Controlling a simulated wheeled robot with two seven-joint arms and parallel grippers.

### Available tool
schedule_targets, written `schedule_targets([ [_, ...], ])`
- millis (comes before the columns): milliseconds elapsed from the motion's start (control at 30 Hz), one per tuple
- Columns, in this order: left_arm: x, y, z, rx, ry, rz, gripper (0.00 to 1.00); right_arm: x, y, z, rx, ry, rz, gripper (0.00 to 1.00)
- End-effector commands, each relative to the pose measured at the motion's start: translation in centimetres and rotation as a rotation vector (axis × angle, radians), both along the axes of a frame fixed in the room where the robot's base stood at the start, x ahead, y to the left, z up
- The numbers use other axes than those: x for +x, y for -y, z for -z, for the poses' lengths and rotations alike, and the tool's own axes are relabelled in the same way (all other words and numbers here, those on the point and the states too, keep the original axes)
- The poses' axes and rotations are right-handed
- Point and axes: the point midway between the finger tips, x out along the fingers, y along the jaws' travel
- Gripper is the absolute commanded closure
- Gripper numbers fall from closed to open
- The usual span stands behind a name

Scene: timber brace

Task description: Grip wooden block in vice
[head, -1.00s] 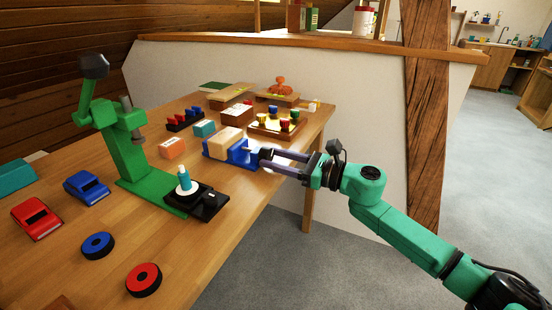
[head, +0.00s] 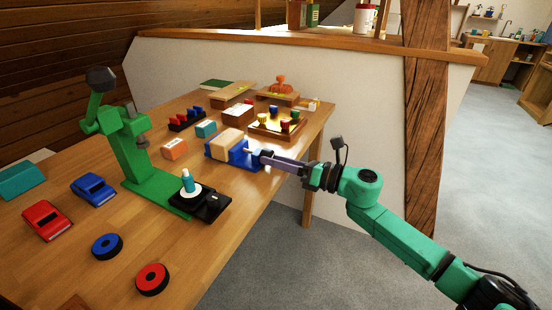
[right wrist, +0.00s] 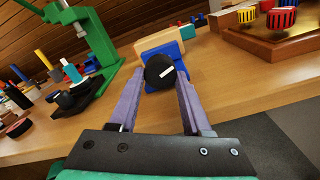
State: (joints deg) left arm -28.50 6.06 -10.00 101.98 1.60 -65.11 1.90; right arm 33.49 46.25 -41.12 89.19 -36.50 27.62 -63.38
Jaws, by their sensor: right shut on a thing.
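The blue vice (head: 241,157) stands near the right edge of the workbench. The pale wooden block (head: 227,141) sits upright in it; I cannot tell whether both jaws touch it. In the right wrist view the block (right wrist: 158,39) shows behind the blue vice jaw (right wrist: 172,51). My right gripper (head: 268,157) is at the outer end of the vice screw, shut on the round black handle knob (right wrist: 160,72), which has a white mark. The purple fingers lie on either side of the knob. My left gripper is not in view.
A green drill press (head: 127,150) stands left of the vice. An orange block (head: 175,149) and a teal block (head: 206,129) lie close by. A wooden tray with coloured pegs (head: 277,125) is behind. Toy cars and wheels lie at front left. Floor is free at right.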

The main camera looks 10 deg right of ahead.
Motion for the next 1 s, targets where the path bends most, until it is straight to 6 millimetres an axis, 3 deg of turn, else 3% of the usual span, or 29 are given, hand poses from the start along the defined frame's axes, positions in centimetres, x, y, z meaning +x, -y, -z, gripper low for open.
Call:
schedule_targets([
  [433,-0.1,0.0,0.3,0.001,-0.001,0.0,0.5,0.0,0.0,0.1,0.009,-0.015,0.0,1.0],
  [467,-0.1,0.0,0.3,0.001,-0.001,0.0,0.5,0.0,0.0,0.1,0.009,-0.015,0.0,0.48],
  [533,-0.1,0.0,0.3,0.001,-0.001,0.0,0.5,0.0,0.0,0.1,0.008,-0.014,0.0,0.22],
  [867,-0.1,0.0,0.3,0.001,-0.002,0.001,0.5,-0.1,0.1,0.1,0.008,-0.012,0.001,0.22],
  [1000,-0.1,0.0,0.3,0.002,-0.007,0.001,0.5,-0.7,1.1,0.2,0.009,-0.015,0.004,0.22],
])
